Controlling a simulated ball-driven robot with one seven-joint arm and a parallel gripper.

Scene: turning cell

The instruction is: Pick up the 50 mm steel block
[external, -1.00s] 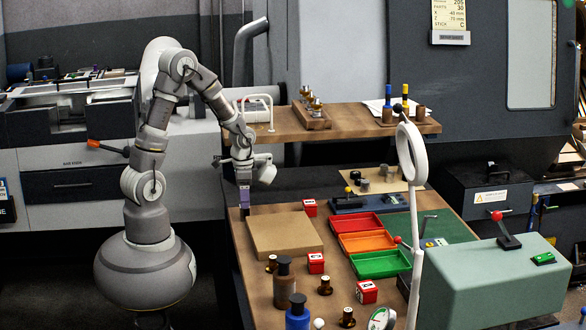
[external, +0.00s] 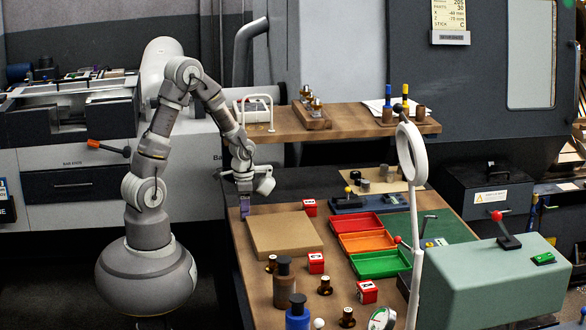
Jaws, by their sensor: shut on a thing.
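My gripper (external: 245,207) is at the left back corner of the wooden workbench, pointing down just behind the tan board. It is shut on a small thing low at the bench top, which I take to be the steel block. The jaws cover most of it, so its size and faces cannot be made out. I cannot tell whether it touches the bench.
The tan board (external: 285,236) lies just in front of my gripper. A red numbered cube (external: 310,207) stands to the right. Red, orange and green trays (external: 380,264) lie further right. A raised shelf (external: 345,125) runs behind. Dark bottles (external: 284,285) stand at the front.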

